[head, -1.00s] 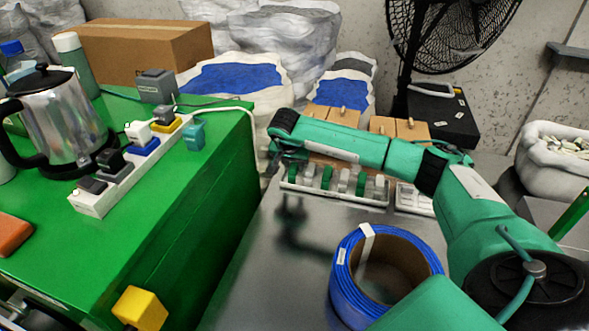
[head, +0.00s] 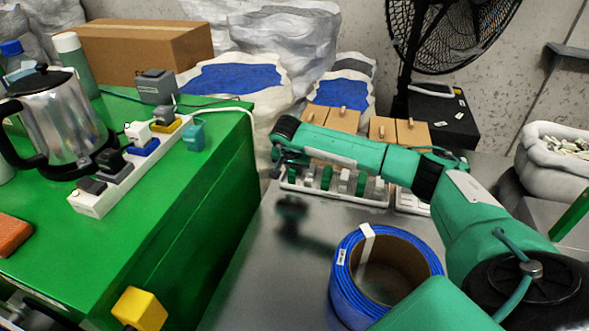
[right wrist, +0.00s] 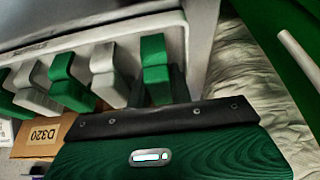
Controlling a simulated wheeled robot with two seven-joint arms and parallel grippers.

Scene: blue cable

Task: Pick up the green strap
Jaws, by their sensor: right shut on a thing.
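A white rack (head: 345,198) stands behind the blue cable roll and holds a row of green and white straps. In the right wrist view, the rack (right wrist: 190,50) runs across the top. The green strap (right wrist: 153,50) at the right end of its row is between the dark fingers of my right gripper (right wrist: 160,88), which is shut on it. In the head view my right gripper (head: 277,168) is at the left end of the rack, small and dark. My left gripper is not in view.
A blue cable roll (head: 350,285) lies on the grey table (head: 265,270), below my right arm. Wooden boxes (head: 340,118) stand behind the rack. A green cabinet (head: 215,220) with a power strip (head: 100,202) and kettle (head: 60,120) is to the left.

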